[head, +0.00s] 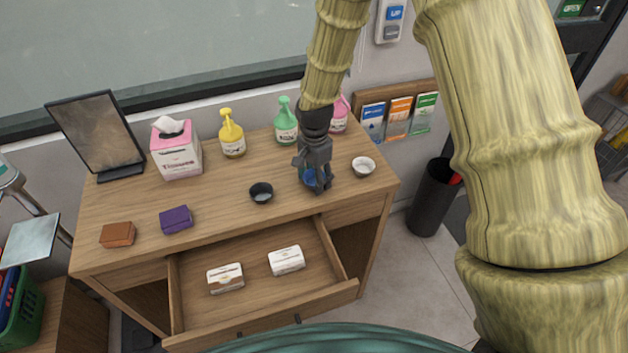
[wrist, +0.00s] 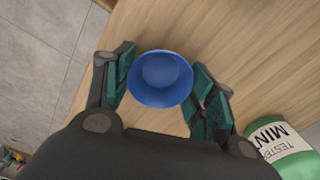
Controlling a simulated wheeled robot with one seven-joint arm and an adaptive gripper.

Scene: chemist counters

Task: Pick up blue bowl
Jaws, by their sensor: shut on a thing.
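The blue bowl (wrist: 160,80) sits between the two fingers of my gripper (wrist: 162,88) in the wrist view, with both finger pads against its sides. In the head view the blue bowl (head: 309,178) shows only in part, because my gripper (head: 316,180) covers most of it. My gripper is shut on the bowl, over the right part of the wooden counter. I cannot tell whether the bowl touches the counter or is slightly above it.
A dark bowl (head: 261,193) stands left of my gripper, and a white bowl (head: 363,166) stands to its right. Pump bottles, including a green one (head: 286,125), stand behind. The open drawer (head: 262,290) juts out in front.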

